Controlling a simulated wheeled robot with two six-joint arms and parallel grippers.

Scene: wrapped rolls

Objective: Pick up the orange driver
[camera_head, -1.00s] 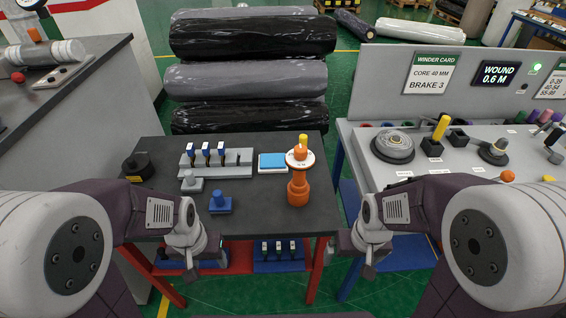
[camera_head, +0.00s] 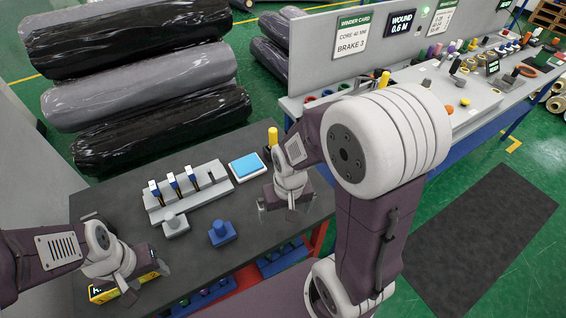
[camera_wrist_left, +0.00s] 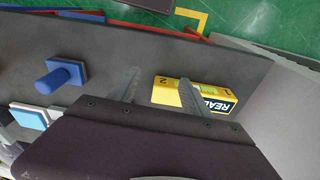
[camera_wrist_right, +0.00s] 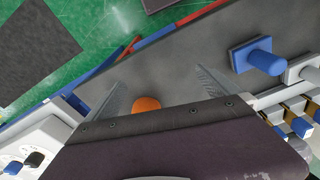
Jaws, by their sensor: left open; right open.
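An orange object with a yellow top (camera_head: 272,137) stands on the dark table; my right gripper hides most of it in the head view. In the right wrist view, its rounded orange end (camera_wrist_right: 146,104) shows between the finger lines, partly hidden by the gripper body. I cannot tell whether the fingers touch it. My right gripper (camera_head: 288,203) is open over the table's right side. My left gripper (camera_head: 135,283) is open at the table's front left, above a yellow and black lettered box (camera_head: 105,292). That box (camera_wrist_left: 205,95) also shows behind the fingers in the left wrist view.
A grey rack (camera_head: 190,193) holds several slim upright tools. A blue pad (camera_head: 247,167), a grey block (camera_head: 176,224) and a blue peg block (camera_head: 221,233) are close by. A bench with a grey panel (camera_head: 328,50) stands to the right. Large wrapped rolls (camera_head: 135,70) lie behind.

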